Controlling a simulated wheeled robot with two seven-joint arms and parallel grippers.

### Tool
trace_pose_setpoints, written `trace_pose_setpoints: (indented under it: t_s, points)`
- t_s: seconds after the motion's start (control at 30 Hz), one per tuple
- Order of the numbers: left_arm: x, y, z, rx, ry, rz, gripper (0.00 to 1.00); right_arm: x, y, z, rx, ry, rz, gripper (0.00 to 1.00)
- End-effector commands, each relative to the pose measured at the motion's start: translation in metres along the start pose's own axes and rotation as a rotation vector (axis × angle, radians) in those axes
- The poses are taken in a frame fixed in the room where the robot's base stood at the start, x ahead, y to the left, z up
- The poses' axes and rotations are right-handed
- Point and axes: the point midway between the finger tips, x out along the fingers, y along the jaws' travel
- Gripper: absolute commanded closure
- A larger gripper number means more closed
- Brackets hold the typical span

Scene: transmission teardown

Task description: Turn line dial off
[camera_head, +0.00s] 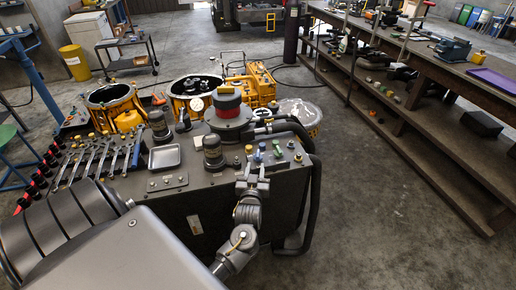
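A dark grey machine cabinet (205,205) stands in front of me with small controls on its top. Near its right front edge are a yellow knob (248,149), a green-and-blue handle (277,150) and a small dark knob (298,158). I cannot tell which of these is the line dial, and no label is readable. My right gripper is not in view.
Several wrenches (97,158) lie in a row at the left of the top, beside a small metal tray (165,157). Dark knobbed cylinders (213,152) stand near the controls. Thick black hoses (316,195) run down the right side. A long workbench (420,115) stands at right; floor between is clear.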

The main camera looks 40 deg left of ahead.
Motion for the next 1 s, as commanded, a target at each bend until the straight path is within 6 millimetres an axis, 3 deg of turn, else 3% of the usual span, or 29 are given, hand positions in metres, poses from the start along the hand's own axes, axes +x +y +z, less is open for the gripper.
trace_pose_setpoints:
  t_s: [0.53,0.7,1.0]
  points:
    - [0.089,0.001,-0.001,0.001,-0.001,0.002,0.66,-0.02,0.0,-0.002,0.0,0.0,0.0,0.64]
    - [0.102,0.001,0.0,0.001,-0.001,0.003,0.66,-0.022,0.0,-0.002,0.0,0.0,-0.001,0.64]
    - [0.105,0.001,0.001,0.0,-0.002,0.003,0.66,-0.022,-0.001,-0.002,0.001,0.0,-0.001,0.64]
